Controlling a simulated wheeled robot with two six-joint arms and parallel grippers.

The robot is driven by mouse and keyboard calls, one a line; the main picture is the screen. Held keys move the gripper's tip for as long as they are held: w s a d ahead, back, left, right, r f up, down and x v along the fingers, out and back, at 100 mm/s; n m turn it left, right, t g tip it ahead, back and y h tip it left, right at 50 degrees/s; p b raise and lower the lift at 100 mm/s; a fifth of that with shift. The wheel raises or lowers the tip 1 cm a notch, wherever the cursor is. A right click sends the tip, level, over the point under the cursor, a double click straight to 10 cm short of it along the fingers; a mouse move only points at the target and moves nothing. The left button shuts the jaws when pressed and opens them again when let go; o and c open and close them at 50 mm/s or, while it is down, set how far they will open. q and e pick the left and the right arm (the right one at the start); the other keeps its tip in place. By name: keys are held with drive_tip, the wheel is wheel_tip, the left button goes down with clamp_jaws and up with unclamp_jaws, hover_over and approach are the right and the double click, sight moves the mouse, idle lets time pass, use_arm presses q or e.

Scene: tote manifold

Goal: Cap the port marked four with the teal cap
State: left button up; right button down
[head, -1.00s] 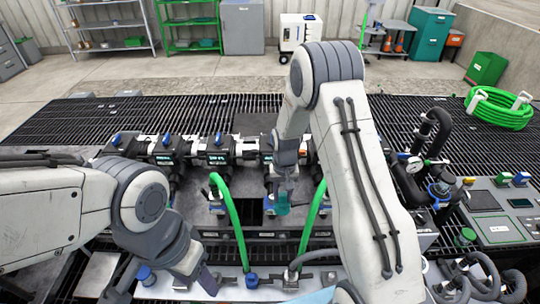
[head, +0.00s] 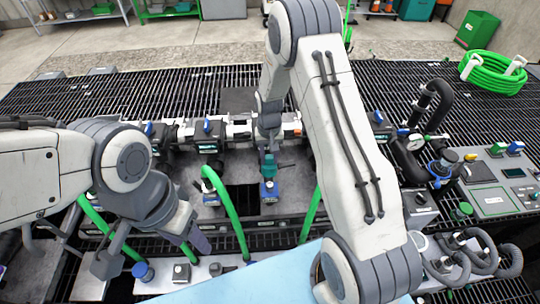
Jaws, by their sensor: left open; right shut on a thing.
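The teal cap (head: 269,166) is in the jaws of my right gripper (head: 268,152), near the middle of the head view. It appears directly above a blue-collared port (head: 269,190) on the manifold. I cannot tell whether cap and port touch. No port number is readable, so I cannot tell which port is marked four. My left gripper (head: 155,254) is open and empty at the lower left, its fingers spread wide above the front rail, near a blue-topped fitting (head: 143,271).
Green hoses arch on both sides of the blue port; the nearest is the left hose (head: 224,205). Valves with blue handles (head: 208,126) line up behind. A gauge and black pipe (head: 414,142) and a control panel (head: 492,199) stand at the right. Open grating (head: 90,110) lies behind.

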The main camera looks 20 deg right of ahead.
sight(270, 166)
drive_tip(key=shift+f+b, duration=1.55)
drive_tip(key=shift+f, duration=0.65)
drive_tip(key=shift+f+b, duration=2.25)
drive_tip(key=shift+f, duration=1.1)
drive_tip(key=shift+c, duration=2.2)
unclamp_jaws()
wheel_tip(270, 166, up, 10)
drive_tip(key=shift+r+b, duration=0.25)
drive_tip(key=shift+b, duration=0.35)
